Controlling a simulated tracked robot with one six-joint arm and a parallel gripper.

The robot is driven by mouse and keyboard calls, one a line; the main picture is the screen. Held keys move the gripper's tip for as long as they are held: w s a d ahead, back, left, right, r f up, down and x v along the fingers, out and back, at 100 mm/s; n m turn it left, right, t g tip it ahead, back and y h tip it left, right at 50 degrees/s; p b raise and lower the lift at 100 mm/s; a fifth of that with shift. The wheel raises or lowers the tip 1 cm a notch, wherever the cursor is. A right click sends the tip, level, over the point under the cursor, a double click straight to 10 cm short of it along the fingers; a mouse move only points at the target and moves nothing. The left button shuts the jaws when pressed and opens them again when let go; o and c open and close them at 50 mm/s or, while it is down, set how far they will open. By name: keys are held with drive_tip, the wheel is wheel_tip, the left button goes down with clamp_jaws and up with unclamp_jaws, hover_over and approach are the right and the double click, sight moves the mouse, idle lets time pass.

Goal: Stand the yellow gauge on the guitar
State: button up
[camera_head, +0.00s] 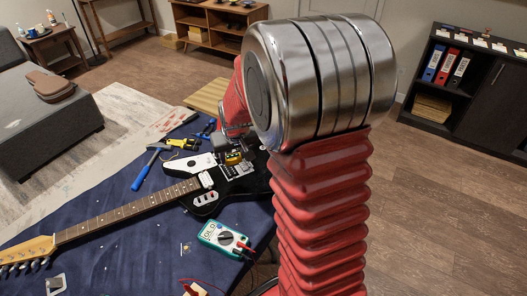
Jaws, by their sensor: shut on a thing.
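The black guitar (258,184) with a white pickguard lies on the blue cloth, its neck pointing to the lower left. My gripper (232,153) is over the guitar body, partly hidden behind my red arm and its metal joint. It is shut on the small yellow gauge (233,157), which is at or just above the body near the bridge. I cannot tell whether the gauge touches the guitar.
A teal multimeter (226,239) with red leads lies in front of the guitar body. A blue-handled hammer (147,168), a yellow and black tool (184,143) and blue-handled pliers (206,129) lie behind the neck. The blue cloth (130,257) has clear room at front.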

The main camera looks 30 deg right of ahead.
drive_tip(key=w+a+n+y, duration=0.1)
drive_tip(key=w+a+n, duration=0.1)
drive_tip(key=a, duration=1.1)
drive_tip(key=shift+r+n, duration=0.25)
drive_tip(key=shift+n, duration=0.05)
